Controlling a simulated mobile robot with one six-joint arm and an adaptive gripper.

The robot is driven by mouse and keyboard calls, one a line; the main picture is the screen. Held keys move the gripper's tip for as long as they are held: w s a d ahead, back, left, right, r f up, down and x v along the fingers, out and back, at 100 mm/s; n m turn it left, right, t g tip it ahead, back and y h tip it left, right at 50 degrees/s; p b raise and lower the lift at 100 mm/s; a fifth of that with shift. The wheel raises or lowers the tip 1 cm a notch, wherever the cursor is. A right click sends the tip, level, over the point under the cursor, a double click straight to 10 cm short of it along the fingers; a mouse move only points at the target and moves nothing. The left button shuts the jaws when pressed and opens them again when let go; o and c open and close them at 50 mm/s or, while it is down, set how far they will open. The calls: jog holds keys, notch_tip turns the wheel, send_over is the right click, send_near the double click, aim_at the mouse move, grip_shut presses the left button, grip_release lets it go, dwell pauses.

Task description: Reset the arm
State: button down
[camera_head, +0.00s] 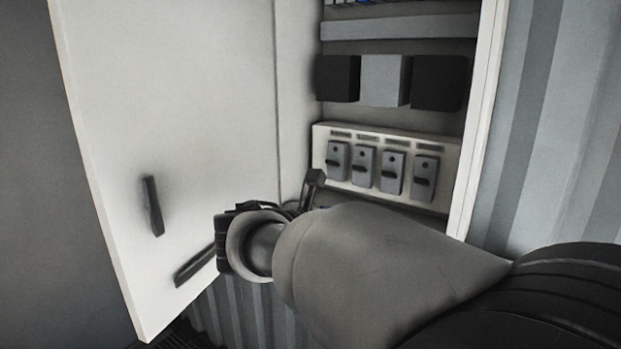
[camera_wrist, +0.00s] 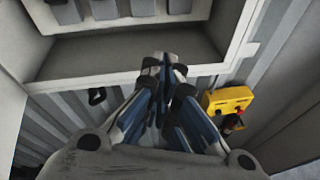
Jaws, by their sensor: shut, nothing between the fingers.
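My gripper (camera_wrist: 165,72) shows in the wrist view with its fingers together and nothing between them. It points toward the lower edge of an open wall cabinet (camera_wrist: 150,78), and I cannot tell whether it touches it. In the head view my arm crosses the lower right and its wrist lies in front of the cabinet's lower part. Most of the gripper is hidden there behind my arm; a dark finger-like part shows just left of the lowest switches.
The white cabinet door (camera_head: 175,110) stands open at left, close to my wrist, with a dark handle (camera_head: 152,205). Inside are several grey switches (camera_head: 391,172) and box-shaped modules (camera_head: 384,80). A yellow control box (camera_wrist: 228,102) hangs on the corrugated wall (camera_head: 560,130) below the cabinet.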

jog(key=s+d+f+m+g+y+b, duration=0.1)
jog(key=s+d+f+m+g+b, duration=0.1)
jog(key=s+d+f+m+b, duration=0.35)
jog(key=s+d+f+m+g+y+b, duration=0.15)
jog(key=s+f+b, duration=0.25)
jog(key=s+f, duration=0.4)
jog(key=s+d+f+m+g+y+b, duration=0.1)
jog(key=s+d+f+m+g+b, duration=0.1)
jog(key=s+d+f+m+b, duration=0.45)
jog(key=s+a+f+m+y+b, duration=0.3)
jog(key=s+f+m+b, duration=0.2)
jog(key=f, duration=0.6)
jog(key=s+a+f+m+y+b, duration=0.3)
jog(key=s+f, duration=0.5)
jog(key=f, duration=0.3)
jog(key=a+m+b, duration=0.1)
jog(key=m+b, duration=0.1)
jog(key=m, duration=0.1)
jog(key=shift+s+f+g+b, duration=0.25)
jog(key=shift+s+g+b, duration=0.1)
jog(key=shift+b, duration=0.05)
